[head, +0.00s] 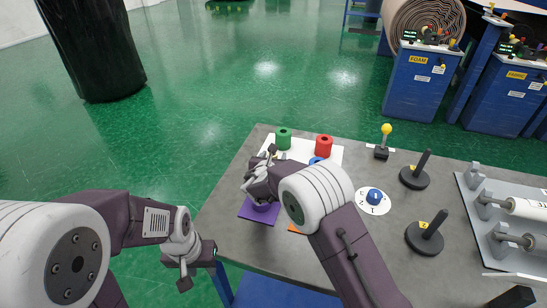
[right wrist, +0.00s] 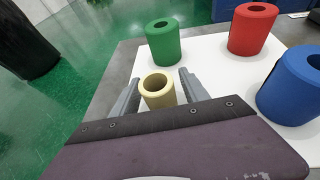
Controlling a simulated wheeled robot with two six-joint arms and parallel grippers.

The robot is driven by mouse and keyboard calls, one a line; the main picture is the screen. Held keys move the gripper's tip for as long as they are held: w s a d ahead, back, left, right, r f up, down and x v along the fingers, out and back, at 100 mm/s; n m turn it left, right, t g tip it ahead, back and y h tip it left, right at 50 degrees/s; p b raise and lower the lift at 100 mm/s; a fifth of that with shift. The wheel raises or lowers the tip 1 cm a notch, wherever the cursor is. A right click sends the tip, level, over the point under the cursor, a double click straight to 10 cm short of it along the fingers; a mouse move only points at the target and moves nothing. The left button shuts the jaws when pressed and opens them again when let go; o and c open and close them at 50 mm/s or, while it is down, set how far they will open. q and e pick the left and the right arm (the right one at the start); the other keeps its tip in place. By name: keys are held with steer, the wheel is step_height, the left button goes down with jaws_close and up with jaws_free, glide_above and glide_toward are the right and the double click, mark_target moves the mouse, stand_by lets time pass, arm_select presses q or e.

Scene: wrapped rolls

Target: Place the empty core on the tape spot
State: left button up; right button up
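A small tan hollow core (right wrist: 157,92) stands upright on a white sheet in the right wrist view. The fingers of my right gripper (right wrist: 160,88) are on either side of it, with narrow gaps showing, so the gripper looks open around it. In the head view my right gripper (head: 262,170) is over the table's left part, and its arm hides the core. My left gripper (head: 190,268) hangs beside the table's front left edge; its finger opening is unclear. A purple square (head: 255,213) and an orange patch (head: 293,229) show on the table; I cannot tell which is the tape spot.
A green roll (right wrist: 163,43), a red roll (right wrist: 251,28) and a blue roll (right wrist: 292,88) stand on the white sheet (right wrist: 215,65) near the core. A round white dial (head: 373,208), black posts (head: 427,237) and a grey rack (head: 499,222) stand farther right.

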steer(key=shift+s+r, duration=0.2)
steer(key=v, duration=1.1)
steer(key=shift+s+a+r, duration=0.1)
steer(key=shift+s+r, duration=0.05)
steer(key=shift+s, duration=0.15)
